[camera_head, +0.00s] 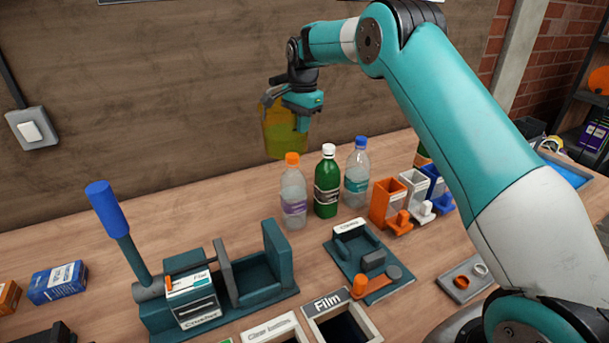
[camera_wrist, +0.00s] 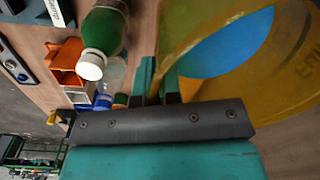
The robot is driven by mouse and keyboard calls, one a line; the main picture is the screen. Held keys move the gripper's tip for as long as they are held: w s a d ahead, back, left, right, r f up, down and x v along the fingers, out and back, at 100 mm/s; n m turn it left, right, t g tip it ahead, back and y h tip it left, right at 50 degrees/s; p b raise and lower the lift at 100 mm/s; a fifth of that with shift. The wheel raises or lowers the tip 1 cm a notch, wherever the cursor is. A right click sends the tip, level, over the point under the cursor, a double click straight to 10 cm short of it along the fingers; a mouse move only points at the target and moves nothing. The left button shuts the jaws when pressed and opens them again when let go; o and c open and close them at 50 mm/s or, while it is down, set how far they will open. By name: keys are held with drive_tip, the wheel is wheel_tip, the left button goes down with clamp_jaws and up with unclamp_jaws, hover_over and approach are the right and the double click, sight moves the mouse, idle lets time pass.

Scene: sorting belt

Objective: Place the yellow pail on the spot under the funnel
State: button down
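The yellow pail (camera_head: 280,138) is see-through and hangs in the air at the back, above the table and in front of the wooden wall. My gripper (camera_head: 301,118) is at its upper right edge and is shut on its wall. In the wrist view, the pail (camera_wrist: 292,78) fills the upper right, with a blue round area seen inside it. The pail's edge lies between the fingers of my gripper (camera_wrist: 168,88). I cannot make out the funnel or the spot under it in either view.
A crusher with a blue-handled lever (camera_head: 106,208) stands front left. Orange, white and blue holders (camera_head: 385,202) are right of the bottles. The back left tabletop is clear.

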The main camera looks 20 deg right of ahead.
wheel_tip(320, 180, down, 15)
drive_tip(key=p, duration=0.2)
drive_tip(key=shift+p, duration=0.4)
drive_tip(key=shift+f, duration=0.15)
drive_tip(key=shift+f, duration=0.15)
drive_tip(key=c, duration=1.3)
unclamp_jaws()
drive_tip(key=shift+s, duration=0.1)
drive_tip(key=shift+c, duration=0.2)
